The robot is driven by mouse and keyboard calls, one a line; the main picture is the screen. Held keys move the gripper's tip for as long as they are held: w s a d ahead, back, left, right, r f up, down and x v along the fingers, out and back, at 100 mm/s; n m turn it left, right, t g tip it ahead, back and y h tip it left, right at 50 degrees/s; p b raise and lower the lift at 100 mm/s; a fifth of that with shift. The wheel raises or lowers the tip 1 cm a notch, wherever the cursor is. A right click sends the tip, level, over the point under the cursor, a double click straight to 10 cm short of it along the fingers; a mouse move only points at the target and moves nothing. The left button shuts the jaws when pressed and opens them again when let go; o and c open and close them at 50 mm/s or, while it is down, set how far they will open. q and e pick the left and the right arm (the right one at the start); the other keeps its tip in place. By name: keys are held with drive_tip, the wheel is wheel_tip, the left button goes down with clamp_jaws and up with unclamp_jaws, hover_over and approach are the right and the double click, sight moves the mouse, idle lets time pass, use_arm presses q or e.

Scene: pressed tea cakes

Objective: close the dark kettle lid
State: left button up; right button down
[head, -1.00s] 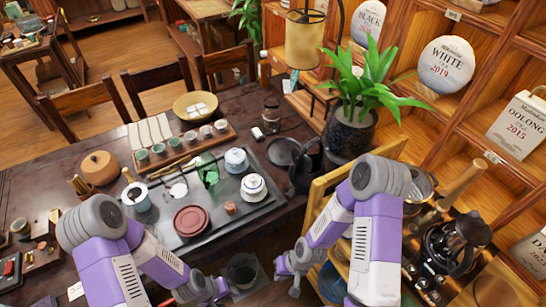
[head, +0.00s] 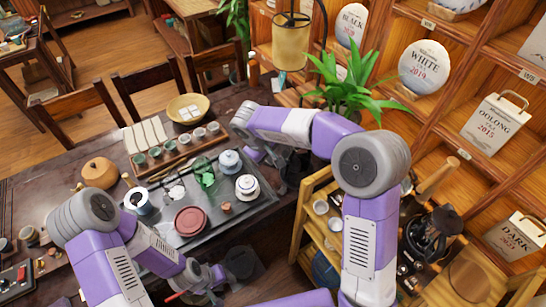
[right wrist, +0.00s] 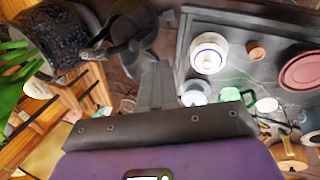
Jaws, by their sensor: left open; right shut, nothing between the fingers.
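The dark kettle (right wrist: 132,28) shows at the top of the right wrist view, with a dark part jutting to its lower left. I cannot tell how its lid sits. In the head view the kettle is mostly hidden behind my right arm, to the right of the tea tray (head: 222,221). My right gripper (right wrist: 156,68) is shut and empty, its fingertips pointing up just below and right of the kettle, with no clear contact. My left gripper (head: 216,278) is open and low in front of the table, away from the kettle.
The tray holds a white lidded cup (head: 247,187), a red-brown round dish (head: 190,221) and other tea ware. A potted plant (right wrist: 45,40) stands close beside the kettle. A wooden cart (head: 297,235) and another dark pot (head: 432,232) are at the right.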

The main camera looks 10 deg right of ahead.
sight(289, 162)
drive_tip(key=w+d+f, duration=0.3)
drive_tip(key=d+f, duration=0.2)
drive_tip(key=f, duration=0.3)
drive_tip(key=shift+w+d+f+b, duration=0.15)
drive_tip(key=shift+w+f+b, duration=0.05)
drive_tip(key=shift+w+b, duration=0.1)
